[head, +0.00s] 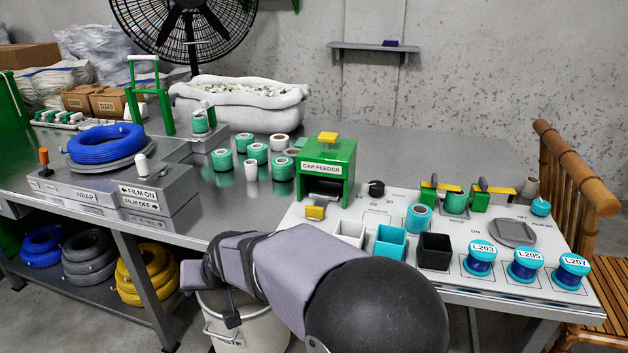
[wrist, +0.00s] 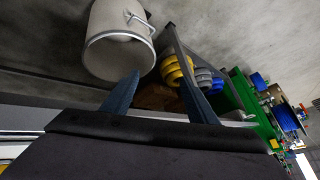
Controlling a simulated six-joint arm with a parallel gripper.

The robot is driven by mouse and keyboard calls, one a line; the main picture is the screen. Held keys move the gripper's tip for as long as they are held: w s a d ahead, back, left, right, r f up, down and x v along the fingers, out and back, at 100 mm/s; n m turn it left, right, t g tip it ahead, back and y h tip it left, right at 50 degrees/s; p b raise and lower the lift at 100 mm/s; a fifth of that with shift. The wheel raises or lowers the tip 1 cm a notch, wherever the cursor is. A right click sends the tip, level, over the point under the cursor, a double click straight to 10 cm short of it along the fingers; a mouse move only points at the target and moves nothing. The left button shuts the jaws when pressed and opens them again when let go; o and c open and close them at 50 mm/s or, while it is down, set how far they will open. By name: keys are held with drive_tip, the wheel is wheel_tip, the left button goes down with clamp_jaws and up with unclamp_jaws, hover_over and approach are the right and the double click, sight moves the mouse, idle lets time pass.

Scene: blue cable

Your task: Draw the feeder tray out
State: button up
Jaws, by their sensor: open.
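The green cap feeder (head: 325,168) stands on the light panel in the head view, with a yellow knob (head: 327,138) on top. A dark opening shows low on its front. A yellow handle (head: 316,212) sits at the front, just below that opening; it looks like the feeder tray's handle, and the tray itself is mostly hidden. My gripper (wrist: 159,68) is open and empty in the wrist view, its two blue fingers spread apart. It points toward the floor area beside the bench, away from the feeder. In the head view my arm covers the bench's front edge.
A white bucket (head: 233,325) stands on the floor below my arm. White (head: 349,234), teal (head: 390,242) and black bins (head: 434,251) stand right of the handle. Green-and-white rolls (head: 283,168) stand left of the feeder. Bare bench lies left of the handle.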

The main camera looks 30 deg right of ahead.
drive_tip(key=w+a+r+m+t+p, duration=0.1)
drive_tip(key=w+a+r+p, duration=0.1)
drive_tip(key=w+r, duration=0.35)
drive_tip(key=w+a+r+m+t+p, duration=0.1)
drive_tip(key=w+r+t+p, duration=0.15)
drive_tip(key=r, duration=0.55)
wheel_tip(320, 180, up, 4)
drive_tip(key=m+g+h+p, duration=0.45)
drive_tip(key=g+p, duration=0.35)
drive_tip(key=p, duration=1.5)
hover_over(314, 208)
drive_tip(key=s+a, duration=0.2)
drive_tip(key=s, duration=0.1)
drive_tip(key=shift+t, duration=0.25)
drive_tip(key=shift+w+p+x, duration=0.15)
drive_tip(key=shift+x, duration=1.75)
drive_tip(key=shift+w+p+x, duration=0.1)
drive_tip(key=shift+p+x, duration=0.05)
drive_tip(key=shift+x, duration=1.75)
drive_tip(key=shift+a, duration=0.15)
